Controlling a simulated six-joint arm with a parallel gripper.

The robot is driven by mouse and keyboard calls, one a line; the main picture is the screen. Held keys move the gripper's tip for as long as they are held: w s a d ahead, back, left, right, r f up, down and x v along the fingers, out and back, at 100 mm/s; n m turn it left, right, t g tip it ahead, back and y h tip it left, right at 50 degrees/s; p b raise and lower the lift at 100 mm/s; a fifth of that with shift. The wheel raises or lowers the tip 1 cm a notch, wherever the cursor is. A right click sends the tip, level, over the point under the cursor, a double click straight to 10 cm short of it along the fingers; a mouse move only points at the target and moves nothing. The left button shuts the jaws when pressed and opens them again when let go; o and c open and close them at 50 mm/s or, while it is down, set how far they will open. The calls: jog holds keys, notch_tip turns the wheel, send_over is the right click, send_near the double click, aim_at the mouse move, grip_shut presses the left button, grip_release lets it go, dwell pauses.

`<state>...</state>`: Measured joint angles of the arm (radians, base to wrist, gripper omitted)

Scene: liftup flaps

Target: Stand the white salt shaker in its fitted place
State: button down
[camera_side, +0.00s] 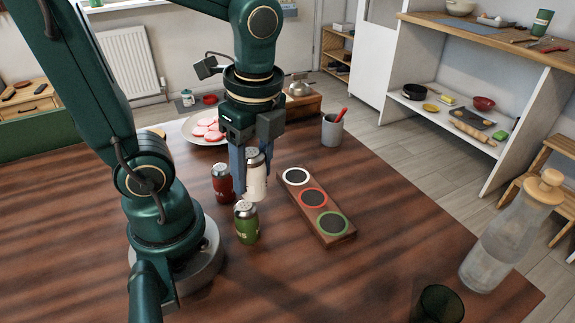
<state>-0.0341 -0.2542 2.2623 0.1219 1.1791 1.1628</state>
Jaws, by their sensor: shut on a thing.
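The white salt shaker (257,181) has a silver cap and is upright between the fingers of my gripper (247,166), which is shut on it. Whether its base touches the table is hard to tell. A wooden holder (316,204) lies to its right with a row of three round dark places. The place ringed in white (296,176) is at the far end, the red-ringed one (313,197) in the middle, the green-ringed one (332,224) at the near end. All three are empty. The gripper is left of the holder.
A red shaker (222,184) and a green shaker (246,223) stand close to the white one. Behind are a plate of pink slices (194,128) and a grey cup (332,131). A glass bottle (503,240) and a dark glass (437,306) stand at right. The table right of the holder is clear.

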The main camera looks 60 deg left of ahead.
jog(key=shift+w+a+r, duration=0.1)
jog(key=shift+a+r, duration=0.1)
jog(key=shift+a, duration=0.15)
jog(key=shift+w+r+m, duration=0.15)
jog(key=shift+m, duration=0.25)
jog(key=w+a, duration=0.2)
jog(key=a, duration=0.6)
jog(key=w+a, duration=0.2)
jog(key=a, duration=0.6)
jog(key=shift+n, duration=0.5)
jog(key=w+d+f, duration=0.4)
jog(key=w+d, duration=0.1)
jog(key=w+d+f, duration=0.2)
jog(key=w, duration=0.1)
jog(key=shift+d+f, duration=0.15)
jog(key=shift+d, duration=0.1)
jog(key=shift+f, duration=2.05)
jog(key=shift+f, duration=0.15)
